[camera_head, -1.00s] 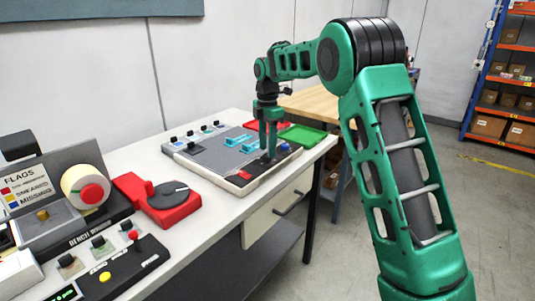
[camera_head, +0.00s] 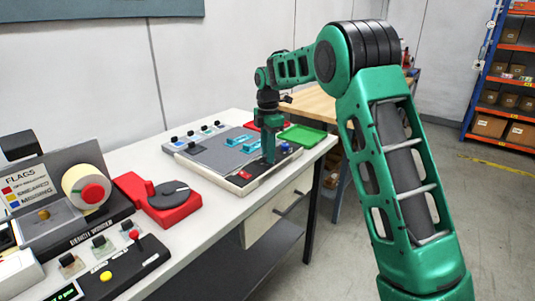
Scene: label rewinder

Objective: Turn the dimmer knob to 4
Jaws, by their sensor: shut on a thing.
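My gripper (camera_head: 268,160) points straight down at the front right part of the grey panel (camera_head: 218,164) on the white bench. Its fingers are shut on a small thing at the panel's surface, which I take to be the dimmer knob. The fingers hide the knob, so its pointer and any numbers around it cannot be read. A red piece (camera_head: 246,174) lies on the panel just left of the fingertips, and a blue round part (camera_head: 285,148) is just right of them.
Light blue blocks (camera_head: 240,140) lie on the panel behind the gripper. A green tray (camera_head: 303,135) and a red tray (camera_head: 270,125) stand beyond it. A red device with a dark dial (camera_head: 168,195), a label roll (camera_head: 83,187) and a black control box (camera_head: 125,270) stand to the left.

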